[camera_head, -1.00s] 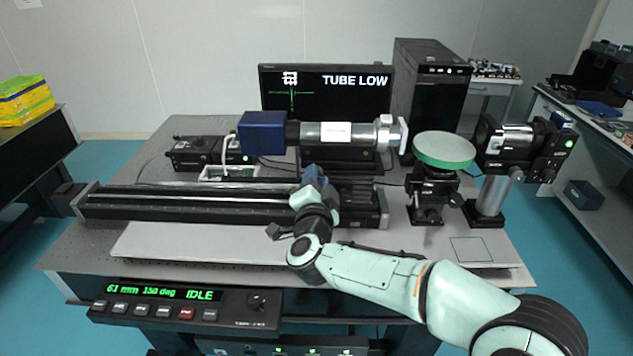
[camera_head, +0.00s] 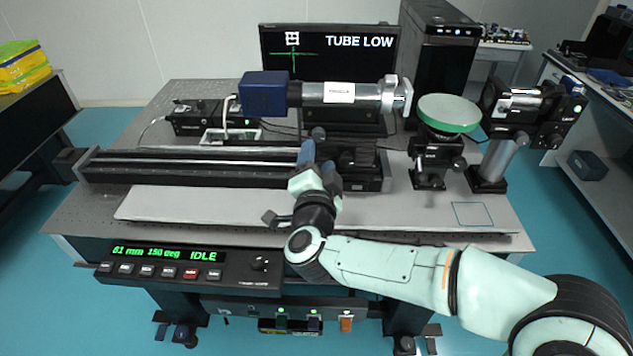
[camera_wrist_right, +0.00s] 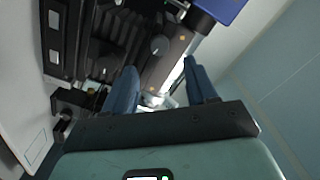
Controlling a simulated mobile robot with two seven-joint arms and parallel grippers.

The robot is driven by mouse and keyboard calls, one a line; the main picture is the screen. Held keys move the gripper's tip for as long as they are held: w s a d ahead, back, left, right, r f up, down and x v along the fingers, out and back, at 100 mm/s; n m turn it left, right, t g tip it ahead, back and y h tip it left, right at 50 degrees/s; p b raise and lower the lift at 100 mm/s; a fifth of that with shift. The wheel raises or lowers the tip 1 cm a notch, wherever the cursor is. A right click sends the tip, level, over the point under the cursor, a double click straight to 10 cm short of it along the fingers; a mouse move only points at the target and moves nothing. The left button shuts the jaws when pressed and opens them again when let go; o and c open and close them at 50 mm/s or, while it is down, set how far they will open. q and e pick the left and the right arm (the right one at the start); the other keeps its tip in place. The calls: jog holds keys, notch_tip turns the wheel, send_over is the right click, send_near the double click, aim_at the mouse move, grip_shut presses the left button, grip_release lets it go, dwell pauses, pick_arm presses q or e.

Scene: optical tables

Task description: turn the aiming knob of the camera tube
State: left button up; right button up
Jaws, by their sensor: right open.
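The camera tube (camera_head: 350,94) is a silver cylinder with a white label and a blue box (camera_head: 263,93) at its left end, level above the table's back half. A small dark round knob (camera_head: 318,133), probably the aiming knob, shows below the tube; a similar grey knob is in the right wrist view (camera_wrist_right: 160,44). My right gripper (camera_head: 317,162) is open, its blue fingers pointing toward the knob from the front, over the black rail. In the right wrist view the fingers (camera_wrist_right: 160,68) are apart with nothing gripped; the knob lies beyond them. My left gripper is out of view.
The monitor (camera_head: 330,55) reads "TUBE LOW" with a green cross below a white target mark. The long black rail (camera_head: 190,170) runs across the table. A control box (camera_head: 185,270) reads IDLE.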

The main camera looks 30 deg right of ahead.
jog(key=v, duration=0.7)
dwell(0.4)
